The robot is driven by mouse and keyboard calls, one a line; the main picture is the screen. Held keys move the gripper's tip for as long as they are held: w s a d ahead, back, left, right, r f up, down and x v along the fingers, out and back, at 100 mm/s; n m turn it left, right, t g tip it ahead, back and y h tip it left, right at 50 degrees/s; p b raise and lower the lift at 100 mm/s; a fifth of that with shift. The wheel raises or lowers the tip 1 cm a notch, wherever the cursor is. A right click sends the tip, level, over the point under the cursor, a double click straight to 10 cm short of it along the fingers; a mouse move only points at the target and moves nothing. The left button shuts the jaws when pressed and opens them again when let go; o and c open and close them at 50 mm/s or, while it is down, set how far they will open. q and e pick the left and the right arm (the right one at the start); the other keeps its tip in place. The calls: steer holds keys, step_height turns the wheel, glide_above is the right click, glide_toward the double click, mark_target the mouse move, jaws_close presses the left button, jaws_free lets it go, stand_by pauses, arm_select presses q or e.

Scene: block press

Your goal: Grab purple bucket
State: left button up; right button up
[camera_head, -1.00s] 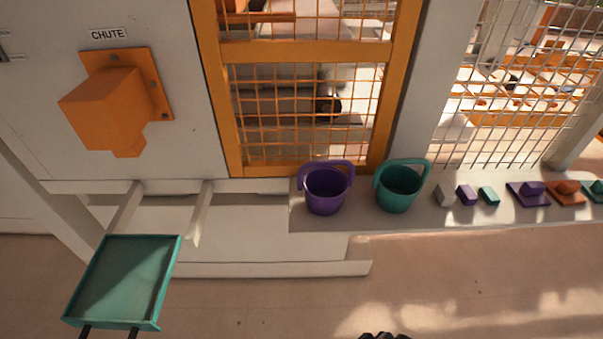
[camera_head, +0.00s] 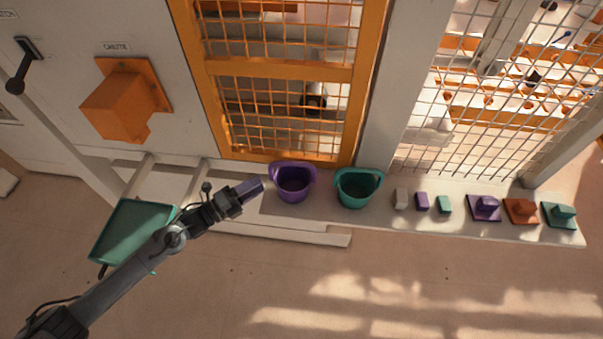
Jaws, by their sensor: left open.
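The purple bucket (camera_head: 293,184) stands upright on the light ledge, its handle raised at the back. My left gripper (camera_head: 250,189) comes in from the lower left and is just left of the bucket, apart from it in the picture. The jaws are open. A purple piece shows at the gripper's tip; I cannot tell whether it is part of the fingers. My right gripper is not in view.
A teal bucket (camera_head: 357,190) stands close to the right of the purple one. Several small blocks and knobbed plates line the ledge (camera_head: 325,214) farther right. A teal tray (camera_head: 133,232) is at left, partly behind my arm. An orange mesh gate (camera_head: 283,70) is behind the buckets.

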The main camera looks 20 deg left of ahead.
mark_target(286, 165)
arm_select(q)
steer(key=shift+r+b+x, duration=0.2)
steer(key=shift+b+x, duration=0.15)
steer(key=shift+x, duration=2.5)
steer(key=shift+r+b+x, duration=0.15)
steer(key=shift+b+x, duration=0.15)
steer(key=shift+x, duration=2.5)
steer(key=shift+c, duration=0.4)
jaws_close()
